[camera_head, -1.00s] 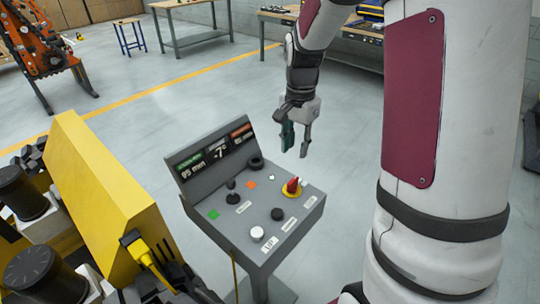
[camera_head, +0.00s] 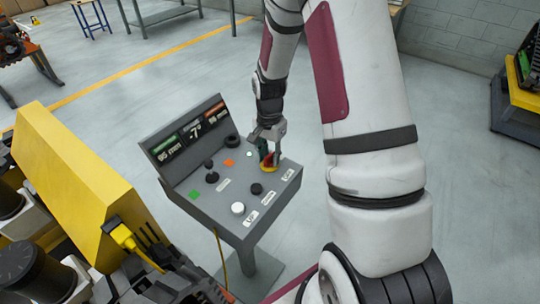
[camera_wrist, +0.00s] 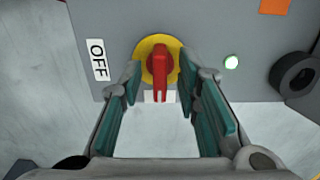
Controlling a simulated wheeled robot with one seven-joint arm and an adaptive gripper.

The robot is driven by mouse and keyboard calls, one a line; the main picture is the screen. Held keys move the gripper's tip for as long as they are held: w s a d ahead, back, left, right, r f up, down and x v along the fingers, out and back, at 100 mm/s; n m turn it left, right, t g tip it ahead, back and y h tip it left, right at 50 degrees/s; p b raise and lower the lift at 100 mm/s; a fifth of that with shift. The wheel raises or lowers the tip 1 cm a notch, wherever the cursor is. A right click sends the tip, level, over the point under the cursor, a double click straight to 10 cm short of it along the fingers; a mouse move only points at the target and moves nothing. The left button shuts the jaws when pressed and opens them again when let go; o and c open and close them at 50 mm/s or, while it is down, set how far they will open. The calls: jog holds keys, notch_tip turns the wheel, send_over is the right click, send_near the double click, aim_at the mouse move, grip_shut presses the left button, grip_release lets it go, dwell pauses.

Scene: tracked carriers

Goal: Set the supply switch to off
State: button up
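The supply switch (camera_wrist: 160,70) is a red rotary handle on a yellow round plate. In the wrist view its handle points down the picture, toward a white label partly hidden below it. A label reading OFF (camera_wrist: 98,60) is to the left of the switch. In the head view the switch (camera_head: 268,168) sits at the right part of the grey console, partly covered by my gripper. My gripper (camera_wrist: 165,125) is open, its two teal-padded fingers on either side of the handle's lower end, with gaps visible to both. My gripper (camera_head: 268,150) is just above the panel in the head view.
The grey console (camera_head: 215,215) bears black knobs, a white button (camera_head: 238,208), a green square (camera_head: 194,195), an orange square and a tilted display (camera_head: 190,140). A yellow machine (camera_head: 65,165) stands close on the left. Floor right of the console is clear.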

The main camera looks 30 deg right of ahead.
jog(key=shift+f, duration=0.3)
grip_shut()
